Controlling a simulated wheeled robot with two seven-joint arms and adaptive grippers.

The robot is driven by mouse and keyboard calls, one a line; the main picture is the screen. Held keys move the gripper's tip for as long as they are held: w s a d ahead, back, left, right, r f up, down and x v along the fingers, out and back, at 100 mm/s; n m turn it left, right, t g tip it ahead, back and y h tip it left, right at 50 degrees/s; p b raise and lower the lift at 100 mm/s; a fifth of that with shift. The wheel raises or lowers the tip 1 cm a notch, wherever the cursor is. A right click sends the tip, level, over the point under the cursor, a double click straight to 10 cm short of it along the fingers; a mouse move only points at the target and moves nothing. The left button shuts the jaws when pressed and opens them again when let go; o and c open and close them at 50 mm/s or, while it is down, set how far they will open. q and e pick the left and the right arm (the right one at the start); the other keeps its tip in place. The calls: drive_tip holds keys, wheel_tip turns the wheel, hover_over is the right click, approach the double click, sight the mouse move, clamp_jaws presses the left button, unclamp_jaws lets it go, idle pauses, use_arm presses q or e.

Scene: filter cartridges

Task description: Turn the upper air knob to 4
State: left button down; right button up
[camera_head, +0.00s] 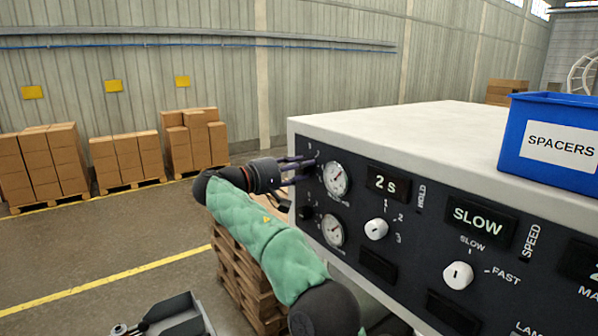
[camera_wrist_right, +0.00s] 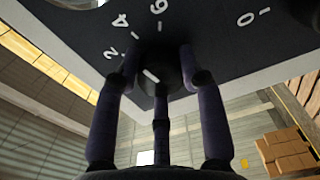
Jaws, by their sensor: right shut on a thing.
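The upper air knob (camera_wrist_right: 155,78) is dark and round, with a short white line on its face. It sits between the fingers of my right gripper (camera_wrist_right: 158,85), which is shut on it. The numbers 2, 4 and 6 (camera_wrist_right: 121,20) are printed around the knob. The white line slants to the upper left; I cannot tell which number it meets. In the head view my right gripper (camera_head: 302,165) reaches the left edge of the dark panel (camera_head: 405,205), beside the upper gauge (camera_head: 336,179), and hides the knob. My left gripper is out of view.
A lower gauge (camera_head: 332,230) and a lower dark knob (camera_head: 305,213) are below my right gripper. White knobs (camera_head: 376,229) and displays are farther right. A blue SPACERS bin (camera_head: 550,140) stands on the machine top (camera_head: 400,130). Pallets (camera_head: 245,275) stand close below my right arm.

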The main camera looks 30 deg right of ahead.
drive_tip(key=shift+m, duration=0.3)
idle(0.4)
drive_tip(key=o, duration=1.1)
drive_tip(key=shift+o, duration=0.2)
drive_tip(key=shift+s+d, duration=0.1)
drive_tip(key=shift+s, duration=0.05)
drive_tip(key=a, duration=1.2)
drive_tip(key=shift+s, duration=0.45)
